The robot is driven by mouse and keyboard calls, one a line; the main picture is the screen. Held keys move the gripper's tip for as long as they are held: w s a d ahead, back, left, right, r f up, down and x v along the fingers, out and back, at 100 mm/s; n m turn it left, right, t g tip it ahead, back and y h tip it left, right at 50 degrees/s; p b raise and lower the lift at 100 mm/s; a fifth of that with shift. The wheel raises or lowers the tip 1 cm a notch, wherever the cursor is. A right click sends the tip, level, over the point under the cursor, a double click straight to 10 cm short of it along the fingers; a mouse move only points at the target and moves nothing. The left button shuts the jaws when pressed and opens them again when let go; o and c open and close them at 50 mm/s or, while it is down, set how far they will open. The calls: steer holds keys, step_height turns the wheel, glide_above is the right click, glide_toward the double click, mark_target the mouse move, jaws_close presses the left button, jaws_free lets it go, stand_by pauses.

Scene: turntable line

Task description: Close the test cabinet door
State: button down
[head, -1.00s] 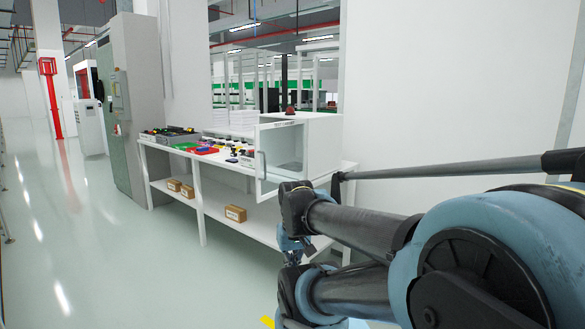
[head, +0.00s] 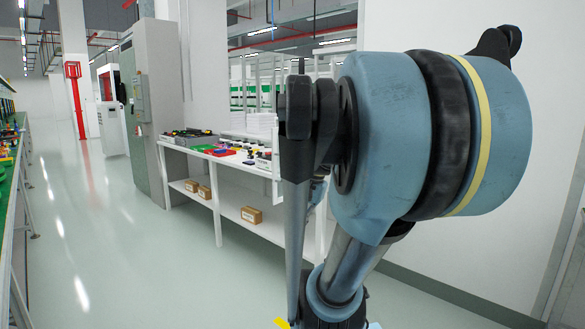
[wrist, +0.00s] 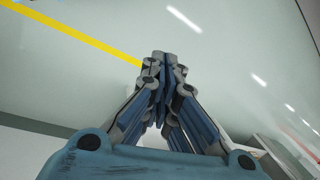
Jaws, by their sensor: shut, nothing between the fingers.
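The test cabinet on the right end of the white bench (head: 236,167) is almost wholly hidden behind my arm in the head view. Only a thin pale strip, possibly the door's edge (head: 275,160), shows left of the arm. I cannot tell the door's angle now. My gripper (wrist: 160,58) is shut and empty in the wrist view, with its fingers together above the pale floor. No cabinet or door can be made out for sure in the wrist view. The gripper's place relative to the door cannot be told.
Coloured bins and small parts lie on the bench top; brown boxes (head: 251,215) sit on its lower shelf. A grey tall cabinet (head: 150,110) stands beyond it. A green-topped line (head: 18,190) runs along the left edge. The floor aisle (head: 110,240) between is clear.

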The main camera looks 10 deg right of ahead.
steer(key=w+d+r+m+y, duration=0.2)
steer(key=w+d+r+m, duration=0.35)
steer(key=w, duration=0.25)
steer(key=w+d+r+m+t+y, duration=0.1)
steer(key=w+d+r+m+y, duration=0.1)
steer(key=w+d+r+m, duration=0.4)
steer(key=w+d+r+m+y, duration=0.2)
steer(key=w+r+m, duration=0.1)
steer(key=w+r, duration=0.55)
steer(key=w+a+r+x, duration=0.1)
steer(key=w+x, duration=0.1)
steer(key=x, duration=1.2)
steer(key=shift+r, duration=0.3)
